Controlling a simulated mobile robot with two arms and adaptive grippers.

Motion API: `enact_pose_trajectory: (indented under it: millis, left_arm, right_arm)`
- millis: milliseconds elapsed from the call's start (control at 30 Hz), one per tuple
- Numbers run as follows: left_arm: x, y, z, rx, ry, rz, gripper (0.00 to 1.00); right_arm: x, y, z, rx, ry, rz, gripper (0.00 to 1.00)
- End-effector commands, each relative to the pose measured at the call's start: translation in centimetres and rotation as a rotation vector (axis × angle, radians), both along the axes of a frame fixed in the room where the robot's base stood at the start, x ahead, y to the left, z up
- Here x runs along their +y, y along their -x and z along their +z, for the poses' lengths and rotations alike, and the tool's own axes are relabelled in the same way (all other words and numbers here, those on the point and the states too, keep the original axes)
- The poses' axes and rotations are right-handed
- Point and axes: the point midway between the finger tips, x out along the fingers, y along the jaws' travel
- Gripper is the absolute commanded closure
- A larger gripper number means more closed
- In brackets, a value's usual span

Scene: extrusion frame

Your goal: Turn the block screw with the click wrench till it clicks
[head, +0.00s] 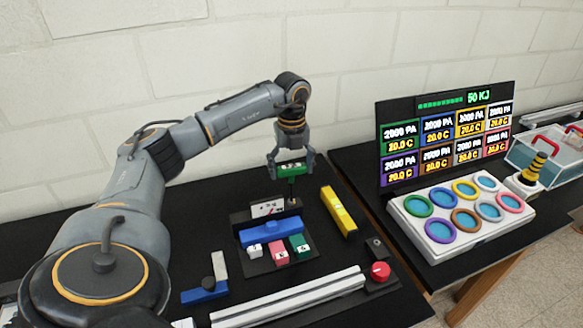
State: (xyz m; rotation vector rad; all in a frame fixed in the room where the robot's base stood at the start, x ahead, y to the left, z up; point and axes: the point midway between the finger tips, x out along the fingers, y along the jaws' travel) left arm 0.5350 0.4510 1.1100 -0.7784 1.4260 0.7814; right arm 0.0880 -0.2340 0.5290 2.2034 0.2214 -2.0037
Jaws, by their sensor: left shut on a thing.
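My left gripper (291,164) comes down from above over the black table and is shut on a green-bodied tool (291,171), which looks like the click wrench. Its thin dark shaft points straight down behind the blue bar (271,232). The shaft's tip is near a dark block beside a white dial plate (268,208) with a red needle. The block screw is too small to make out, so I cannot tell whether the tip touches it. My right gripper is not in view.
Small white, pink (278,252) and green blocks sit in front of the blue bar. A yellow bar (338,211) lies to the right. A pale extrusion (290,299) and a red button (380,270) are nearer. A second table holds a display (446,130) and a tray of coloured rings (407,238).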

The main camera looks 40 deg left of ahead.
Motion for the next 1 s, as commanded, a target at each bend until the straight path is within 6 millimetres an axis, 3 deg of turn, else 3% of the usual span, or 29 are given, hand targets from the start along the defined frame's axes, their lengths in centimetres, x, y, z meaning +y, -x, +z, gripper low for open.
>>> enact_pose_trajectory:
  millis: [1000]
  left_arm:
    - [-0.01, -0.02, -0.97, -0.001, 0.001, 0.000, 0.65]
  right_arm:
    - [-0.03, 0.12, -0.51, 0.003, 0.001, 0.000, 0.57]
